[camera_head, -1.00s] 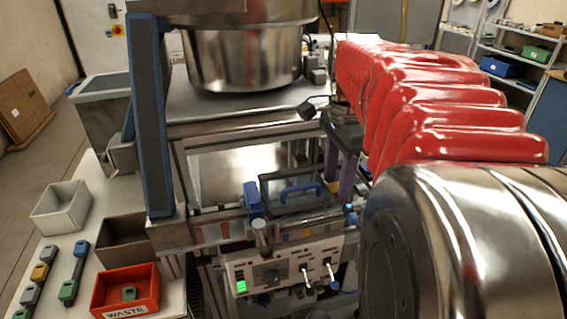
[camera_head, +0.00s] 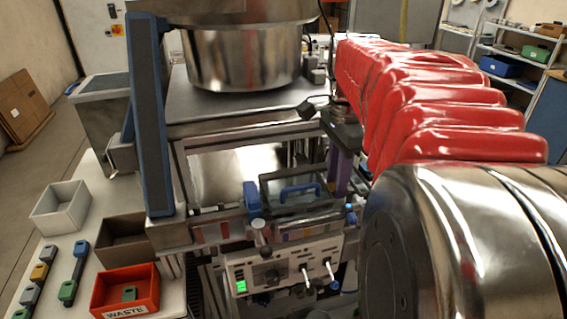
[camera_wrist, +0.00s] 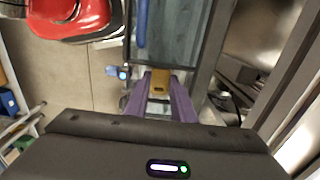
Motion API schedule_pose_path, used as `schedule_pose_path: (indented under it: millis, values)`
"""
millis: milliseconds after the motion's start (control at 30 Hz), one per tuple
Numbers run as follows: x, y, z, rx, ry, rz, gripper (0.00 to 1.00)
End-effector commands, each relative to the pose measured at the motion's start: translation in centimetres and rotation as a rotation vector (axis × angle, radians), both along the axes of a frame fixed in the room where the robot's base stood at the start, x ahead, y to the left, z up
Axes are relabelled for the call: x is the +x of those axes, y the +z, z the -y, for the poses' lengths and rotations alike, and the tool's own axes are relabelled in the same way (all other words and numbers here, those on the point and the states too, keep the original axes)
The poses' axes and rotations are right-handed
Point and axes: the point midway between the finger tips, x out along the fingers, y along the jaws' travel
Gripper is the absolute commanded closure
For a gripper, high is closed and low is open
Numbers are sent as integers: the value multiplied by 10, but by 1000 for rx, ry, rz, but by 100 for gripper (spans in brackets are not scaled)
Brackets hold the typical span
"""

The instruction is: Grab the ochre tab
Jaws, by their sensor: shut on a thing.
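The ochre tab (camera_wrist: 160,82) shows in the wrist view between the tips of two purple fingers, beside the edge of a glass-topped cover. My gripper (camera_wrist: 159,91) is shut on it. In the head view my purple fingers (camera_head: 340,172) reach down to the right of the cover with the blue handle (camera_head: 300,192). The tab itself is hidden there. Another ochre piece (camera_head: 39,272) lies among grey and green pieces on the bench at the left.
A steel drum (camera_head: 245,55) stands on the machine top behind. A blue-faced post (camera_head: 150,120) rises left of the work area. The control panel (camera_head: 285,272) with levers is below. A red WASTE bin (camera_head: 145,303) and open trays sit on the left bench.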

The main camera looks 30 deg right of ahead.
Motion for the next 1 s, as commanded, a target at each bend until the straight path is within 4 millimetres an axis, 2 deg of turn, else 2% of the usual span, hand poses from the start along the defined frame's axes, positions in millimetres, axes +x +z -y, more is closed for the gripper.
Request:
schedule_pose_path:
  millis: [133, 467, 667, 1000]
  values:
    - [0, 0, 0, 0, 0, 0, 100]
    - [0, 6, 0, 0, 0, 0, 100]
    - [1, 32, 0, -2, 1, 3, 100]
    - [1, 87, 0, -2, 1, 2, 100]
